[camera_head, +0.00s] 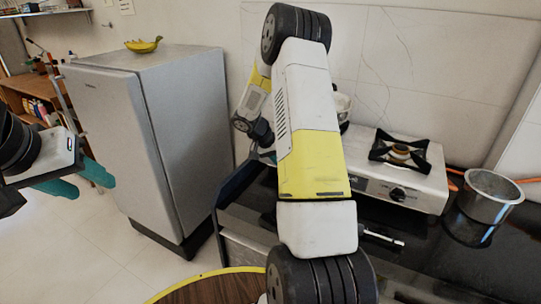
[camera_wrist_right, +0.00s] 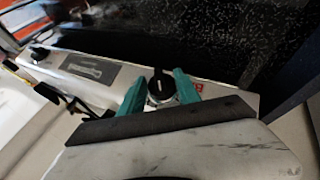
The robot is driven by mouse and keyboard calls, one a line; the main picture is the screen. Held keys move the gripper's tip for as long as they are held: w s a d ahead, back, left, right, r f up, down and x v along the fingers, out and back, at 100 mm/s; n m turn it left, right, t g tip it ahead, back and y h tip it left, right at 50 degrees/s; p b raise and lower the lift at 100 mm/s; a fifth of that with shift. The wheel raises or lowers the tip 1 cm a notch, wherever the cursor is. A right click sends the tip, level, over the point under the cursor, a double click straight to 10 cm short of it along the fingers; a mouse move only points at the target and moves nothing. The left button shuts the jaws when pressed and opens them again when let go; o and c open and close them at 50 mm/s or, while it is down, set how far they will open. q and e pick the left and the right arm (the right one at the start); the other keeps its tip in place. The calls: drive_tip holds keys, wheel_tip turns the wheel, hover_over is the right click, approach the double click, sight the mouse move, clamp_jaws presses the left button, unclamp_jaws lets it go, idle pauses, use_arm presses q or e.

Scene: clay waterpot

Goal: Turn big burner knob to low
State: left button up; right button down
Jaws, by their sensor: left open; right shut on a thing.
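The stove (camera_head: 425,185) stands on the dark counter, with its right burner (camera_head: 399,152) and one black knob (camera_head: 397,194) in view. A second knob (camera_wrist_right: 40,53) shows further left there, untouched. I cannot read the knob's setting. My left gripper (camera_head: 95,187) is open and empty, in the air before the fridge.
A metal pot (camera_head: 489,196) stands on the counter right of the stove, near an orange hose (camera_head: 456,178). A grey fridge (camera_head: 150,140) with bananas (camera_head: 144,45) on top stands at left. A round wooden table (camera_head: 215,290) is at the bottom. The floor at left is clear.

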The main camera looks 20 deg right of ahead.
drive_tip(key=n+g+h, duration=0.1)
drive_tip(key=g+h, duration=0.1)
drive_tip(key=shift+w+a+f+n+h, duration=0.2)
drive_tip(key=shift+n+h, duration=0.1)
drive_tip(key=shift+n, duration=0.1)
drive_tip(key=n+g+h, duration=0.1)
drive_tip(key=n+h, duration=0.1)
drive_tip(key=h, duration=0.1)
drive_tip(key=shift+f, duration=0.1)
drive_tip(key=shift+g, duration=0.3)
drive_tip(key=c, duration=0.9)
unclamp_jaws()
drive_tip(key=v, duration=0.8)
drive_tip(key=shift+f, duration=0.15)
